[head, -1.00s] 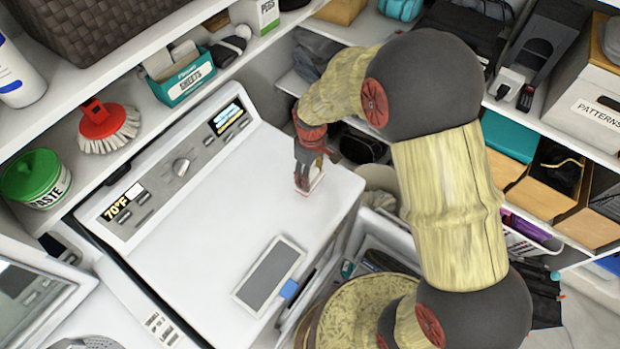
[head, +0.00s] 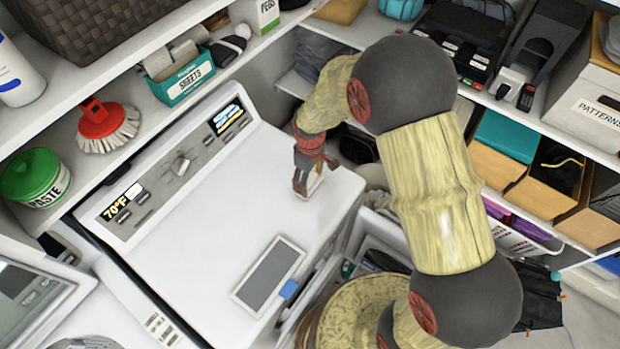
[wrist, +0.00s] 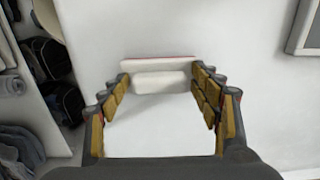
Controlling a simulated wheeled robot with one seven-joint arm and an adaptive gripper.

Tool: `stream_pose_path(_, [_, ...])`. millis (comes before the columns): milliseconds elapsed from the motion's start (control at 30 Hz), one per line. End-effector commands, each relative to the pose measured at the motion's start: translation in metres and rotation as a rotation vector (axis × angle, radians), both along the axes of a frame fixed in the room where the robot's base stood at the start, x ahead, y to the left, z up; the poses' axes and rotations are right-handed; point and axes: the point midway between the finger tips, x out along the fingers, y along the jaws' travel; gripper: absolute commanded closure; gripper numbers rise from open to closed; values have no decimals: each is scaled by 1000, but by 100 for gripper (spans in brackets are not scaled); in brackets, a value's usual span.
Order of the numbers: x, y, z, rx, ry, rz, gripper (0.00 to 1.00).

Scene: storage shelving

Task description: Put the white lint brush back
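The white lint brush (wrist: 160,80) lies on the white machine top, a pale bar with a thin red edge in the wrist view. In the head view, a small white part of it (head: 316,186) shows at my gripper, near the machine's far right corner. My gripper (wrist: 160,76) points down with its fingers spread, one at each end of the brush. The fingertips are very close to its ends; I cannot tell if they touch. In the head view my gripper (head: 306,182) partly hides the brush.
A grey-faced framed panel (head: 268,274) lies on the machine top (head: 215,215). The control panel (head: 165,180) runs along its back left. Above it, a shelf holds a red scrub brush (head: 98,118), a green-lidded tub (head: 32,178) and a teal sheets box (head: 183,82). Shelving fills the right.

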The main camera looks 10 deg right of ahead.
Motion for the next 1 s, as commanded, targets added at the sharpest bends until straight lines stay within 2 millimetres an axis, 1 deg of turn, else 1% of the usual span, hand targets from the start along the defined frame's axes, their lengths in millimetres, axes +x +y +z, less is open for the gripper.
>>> stream_pose_path(100, [0, 0, 0, 0, 0, 0, 30])
stream_pose_path(333, [0, 0, 0, 0, 0, 0, 30])
stream_pose_path(467, [1, 0, 6, 1, -2, 0, 30])
stream_pose_path(567, [1, 0, 18, 1, -4, 0, 30])
stream_pose_path(667, [1, 0, 37, 1, -5, 0, 30])
stream_pose_path(800, [2, 0, 67, 1, -6, 0, 30])
stream_pose_path(1000, [1, 0, 102, 1, -4, 0, 30])
